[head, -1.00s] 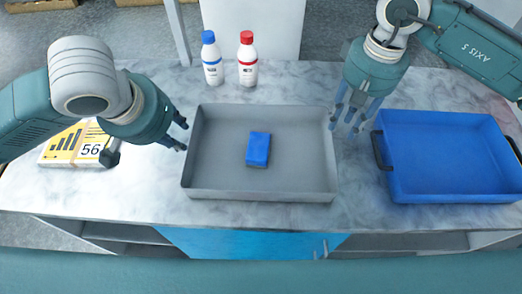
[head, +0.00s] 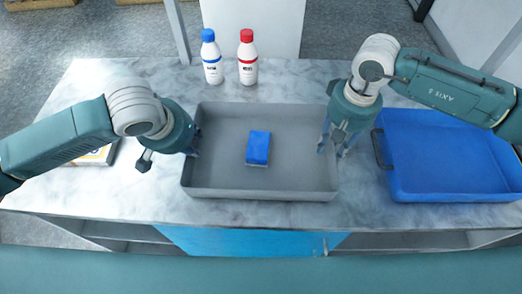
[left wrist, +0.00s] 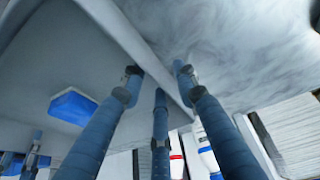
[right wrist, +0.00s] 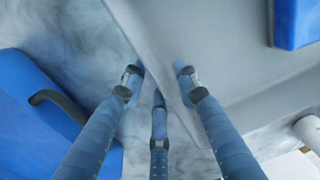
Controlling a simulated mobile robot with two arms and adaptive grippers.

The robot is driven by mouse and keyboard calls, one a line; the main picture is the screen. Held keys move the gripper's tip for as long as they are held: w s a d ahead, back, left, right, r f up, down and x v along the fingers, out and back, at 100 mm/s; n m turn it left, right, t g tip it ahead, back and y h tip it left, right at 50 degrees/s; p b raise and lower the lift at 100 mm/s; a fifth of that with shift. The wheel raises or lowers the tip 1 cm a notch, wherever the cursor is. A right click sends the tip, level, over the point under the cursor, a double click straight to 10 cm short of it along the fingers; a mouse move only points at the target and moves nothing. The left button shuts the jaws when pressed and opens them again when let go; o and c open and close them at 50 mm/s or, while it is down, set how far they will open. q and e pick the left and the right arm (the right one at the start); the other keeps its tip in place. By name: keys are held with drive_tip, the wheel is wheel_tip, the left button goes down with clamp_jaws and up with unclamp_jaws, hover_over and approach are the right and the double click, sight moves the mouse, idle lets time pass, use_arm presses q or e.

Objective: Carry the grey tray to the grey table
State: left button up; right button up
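The grey tray (head: 230,190) lies flat on a marbled worktop (head: 130,205), with a blue block (head: 258,146) inside it. My left gripper (head: 194,142) is at the tray's left wall. In the left wrist view its fingers (left wrist: 158,78) stand apart on both sides of the wall. My right gripper (head: 334,143) is at the right wall. In the right wrist view its fingers (right wrist: 160,78) also stand apart astride the wall. Neither gripper visibly pinches the wall. I cannot make out a separate grey table.
A blue tray (head: 450,198) with dark handles stands close to the right of my right gripper. A blue-capped bottle (head: 212,62) and a red-capped bottle (head: 247,62) stand behind the grey tray. A box (head: 98,155) is partly hidden under my left arm.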

use_arm(q)
clamp_jaws()
use_arm(e)
clamp_jaws()
use_arm(q)
drive_tip(key=shift+r, duration=0.25)
use_arm(e)
drive_tip(key=shift+r, duration=0.2)
